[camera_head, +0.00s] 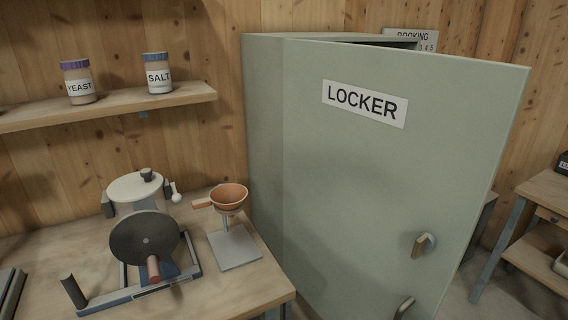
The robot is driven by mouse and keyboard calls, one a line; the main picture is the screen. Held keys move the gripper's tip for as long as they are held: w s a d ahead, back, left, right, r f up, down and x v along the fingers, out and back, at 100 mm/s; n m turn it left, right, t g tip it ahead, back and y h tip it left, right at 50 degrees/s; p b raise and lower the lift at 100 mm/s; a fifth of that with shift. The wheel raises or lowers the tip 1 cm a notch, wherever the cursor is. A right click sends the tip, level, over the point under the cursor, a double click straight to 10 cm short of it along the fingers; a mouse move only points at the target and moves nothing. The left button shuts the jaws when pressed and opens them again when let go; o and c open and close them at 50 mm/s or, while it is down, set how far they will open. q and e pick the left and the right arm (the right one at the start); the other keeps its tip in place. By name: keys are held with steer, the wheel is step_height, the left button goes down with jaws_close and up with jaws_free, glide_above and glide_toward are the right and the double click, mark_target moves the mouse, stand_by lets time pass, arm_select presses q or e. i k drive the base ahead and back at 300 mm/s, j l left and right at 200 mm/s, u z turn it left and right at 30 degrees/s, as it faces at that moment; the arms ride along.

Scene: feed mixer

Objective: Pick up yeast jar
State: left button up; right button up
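The yeast jar (79,83) stands upright on the wooden wall shelf at the upper left. It has a purple lid and a white label reading YEAST. A salt jar (159,74) with a blue lid stands to its right on the same shelf, a gap apart. Neither of my grippers is in the head view, and nothing touches the yeast jar.
The shelf (120,104) hangs above a wooden workbench (224,292). On the bench are a mixer with a dark wheel (134,240) and an orange bowl (229,194) on a stand. A grey-green locker (350,170) with its door ajar fills the middle. Another table (545,191) stands right.

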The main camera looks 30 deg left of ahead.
mark_target(80, 87)
steer(key=l+u, duration=0.1)
steer(key=u, duration=0.4)
steer(key=l+u, duration=0.1)
steer(key=u, duration=0.4)
steer(key=k+l+u, duration=0.1)
steer(key=u, duration=0.35)
steer(key=k+u, duration=0.1)
steer(key=u, duration=0.4)
